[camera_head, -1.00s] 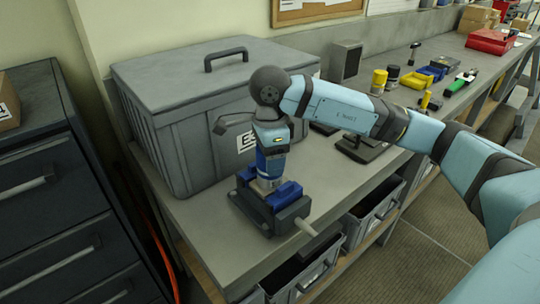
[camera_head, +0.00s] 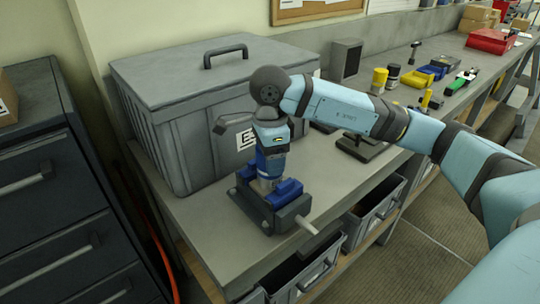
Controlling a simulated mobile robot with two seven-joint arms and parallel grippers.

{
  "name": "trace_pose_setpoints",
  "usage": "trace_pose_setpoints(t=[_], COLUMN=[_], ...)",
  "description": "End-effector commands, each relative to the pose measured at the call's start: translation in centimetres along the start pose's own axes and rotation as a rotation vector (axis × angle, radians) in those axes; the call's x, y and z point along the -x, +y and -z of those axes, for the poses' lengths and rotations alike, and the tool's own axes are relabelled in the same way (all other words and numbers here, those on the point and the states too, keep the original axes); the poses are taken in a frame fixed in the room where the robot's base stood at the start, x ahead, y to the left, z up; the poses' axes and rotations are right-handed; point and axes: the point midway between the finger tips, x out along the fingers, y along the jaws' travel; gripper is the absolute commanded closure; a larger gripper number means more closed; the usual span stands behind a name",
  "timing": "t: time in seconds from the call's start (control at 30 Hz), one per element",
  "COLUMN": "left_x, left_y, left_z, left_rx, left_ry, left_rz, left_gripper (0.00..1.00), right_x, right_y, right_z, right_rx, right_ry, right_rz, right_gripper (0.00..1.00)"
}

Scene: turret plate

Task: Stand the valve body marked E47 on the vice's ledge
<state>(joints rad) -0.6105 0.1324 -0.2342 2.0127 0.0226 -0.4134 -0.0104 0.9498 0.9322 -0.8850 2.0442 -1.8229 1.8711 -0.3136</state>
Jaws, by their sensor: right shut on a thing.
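The vice (camera_head: 285,218) is a dark grey block with blue jaws and a light handle rod, standing on the bench in front of the big grey bin. My right arm comes in from the right, and my right gripper (camera_head: 272,160) points straight down over the vice. It is shut on a small metallic piece, the valve body (camera_head: 267,184), of which only a little shows between the gripper and the blue jaws. I cannot tell whether it touches the vice. The marking E47 cannot be read. My left gripper is not in view.
The large lidded grey bin (camera_head: 185,85) stands right behind the vice. A dark stand (camera_head: 361,146) is to the right on the bench, with yellow and black containers (camera_head: 379,80) farther back.

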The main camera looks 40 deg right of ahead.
Motion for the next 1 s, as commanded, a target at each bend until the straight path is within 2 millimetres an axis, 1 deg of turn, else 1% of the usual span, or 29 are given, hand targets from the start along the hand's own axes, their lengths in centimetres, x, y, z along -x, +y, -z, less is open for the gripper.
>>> trace_pose_setpoints(t=[0.43,1.0], left_x=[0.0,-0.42], left_y=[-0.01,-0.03], left_z=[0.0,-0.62], left_rx=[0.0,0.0], left_ry=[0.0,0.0], left_rz=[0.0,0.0], left_gripper=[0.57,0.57], right_x=[0.08,-0.52], right_y=[-0.03,-0.02], right_z=[0.0,0.0], right_rx=[0.0,0.0], right_ry=[-0.001,-0.001], right_rz=[0.002,0.001], right_gripper=[1.0,1.0])
